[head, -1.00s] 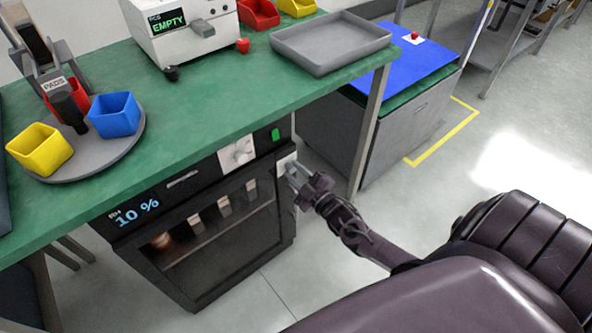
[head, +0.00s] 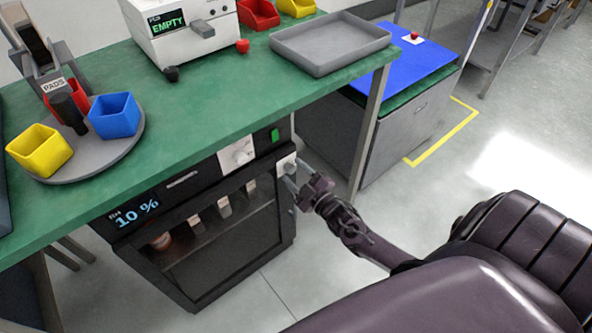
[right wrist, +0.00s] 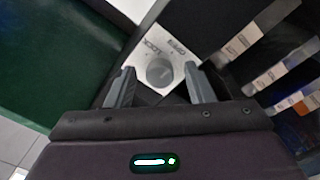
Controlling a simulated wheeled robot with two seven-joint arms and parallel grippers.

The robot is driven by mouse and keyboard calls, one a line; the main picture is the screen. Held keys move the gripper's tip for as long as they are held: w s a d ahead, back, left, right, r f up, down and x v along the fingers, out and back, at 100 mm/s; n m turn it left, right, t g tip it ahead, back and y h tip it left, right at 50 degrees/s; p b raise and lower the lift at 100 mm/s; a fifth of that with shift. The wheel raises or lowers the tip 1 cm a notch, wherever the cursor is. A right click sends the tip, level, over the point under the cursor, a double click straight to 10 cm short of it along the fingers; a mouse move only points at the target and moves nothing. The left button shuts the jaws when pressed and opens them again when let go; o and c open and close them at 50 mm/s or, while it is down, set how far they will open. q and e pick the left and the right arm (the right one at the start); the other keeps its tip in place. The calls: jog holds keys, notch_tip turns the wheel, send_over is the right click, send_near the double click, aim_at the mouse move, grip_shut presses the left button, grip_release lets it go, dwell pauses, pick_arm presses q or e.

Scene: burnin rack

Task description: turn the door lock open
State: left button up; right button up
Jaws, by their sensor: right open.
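The door lock is a round grey knob (right wrist: 159,71) on a white plate with the words LOCK and OPEN, clearest in the right wrist view. In the head view the white lock plate (head: 286,161) sits at the right edge of the dark cabinet's (head: 190,298) front, partly hidden by my gripper. My right gripper (head: 294,176) is open at the plate. In the right wrist view its fingers (right wrist: 158,82) stand on either side of the knob, with visible gaps, so I see no grip on it. My left gripper is not in view.
The cabinet stands under a green bench (head: 205,118), with a bench leg (head: 369,130) just right of my gripper. Its glass door (head: 225,250) is shut, and its display (head: 135,213) reads 10 %. Open floor lies in front.

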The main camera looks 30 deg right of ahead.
jog(key=shift+s, duration=0.3)
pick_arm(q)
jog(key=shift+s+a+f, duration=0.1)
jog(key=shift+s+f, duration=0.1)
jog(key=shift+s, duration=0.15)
pick_arm(e)
jog(key=s, duration=0.7)
jog(key=shift+d+f, duration=0.2)
jog(key=shift+d, duration=0.1)
pick_arm(q)
jog(key=shift+p, duration=0.3)
pick_arm(e)
jog(key=shift+s, duration=0.1)
